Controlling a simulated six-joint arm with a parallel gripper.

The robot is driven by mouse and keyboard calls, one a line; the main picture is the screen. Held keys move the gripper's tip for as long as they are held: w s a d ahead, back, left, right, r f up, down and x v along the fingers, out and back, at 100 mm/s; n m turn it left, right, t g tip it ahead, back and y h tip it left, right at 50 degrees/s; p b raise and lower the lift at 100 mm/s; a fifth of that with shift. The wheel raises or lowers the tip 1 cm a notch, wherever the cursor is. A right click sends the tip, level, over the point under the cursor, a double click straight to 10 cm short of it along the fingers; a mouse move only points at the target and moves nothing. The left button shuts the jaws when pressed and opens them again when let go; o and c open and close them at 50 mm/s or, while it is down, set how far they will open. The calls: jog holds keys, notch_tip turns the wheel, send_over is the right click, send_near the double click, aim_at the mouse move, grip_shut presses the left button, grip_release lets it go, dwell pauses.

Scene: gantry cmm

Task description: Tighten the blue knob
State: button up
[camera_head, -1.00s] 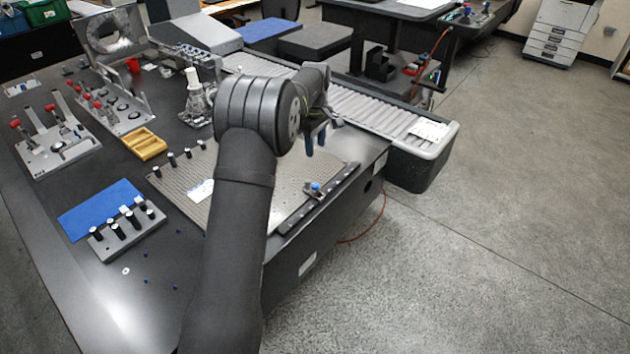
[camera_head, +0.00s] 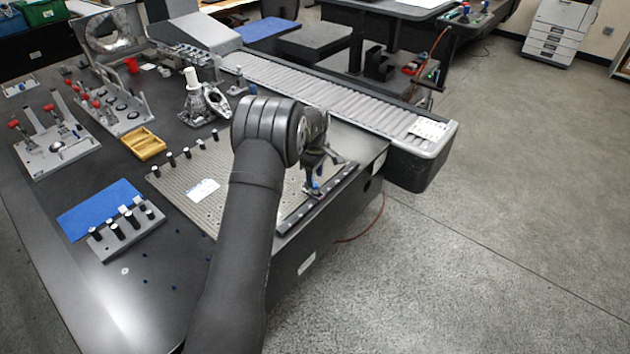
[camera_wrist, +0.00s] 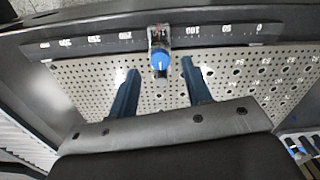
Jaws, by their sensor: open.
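The blue knob (camera_wrist: 160,62) sits on a small clear-and-metal block at the edge of the perforated plate, beside the dark numbered rail. In the wrist view it lies just beyond and between the two blue fingers of my gripper (camera_wrist: 157,78). The fingers are apart and nothing is held between them. A white mark shows on the knob's face. In the head view my gripper (camera_head: 313,182) points down over the block at the plate's right edge, and the fingers largely hide the knob. I cannot tell whether they touch it.
The perforated plate (camera_head: 215,200) carries a white label and a row of black posts along its far left side. The numbered rail (camera_wrist: 100,40) runs along its edge, close to the table edge. A roller conveyor (camera_head: 340,100) lies behind my arm.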

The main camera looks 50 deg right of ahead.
aim_at(315, 186)
jog(key=shift+f, duration=1.3)
grip_shut()
jog(key=shift+m, duration=0.3)
jog(key=m, duration=0.6)
jog(key=shift+m, duration=0.3)
jog(key=m, duration=0.6)
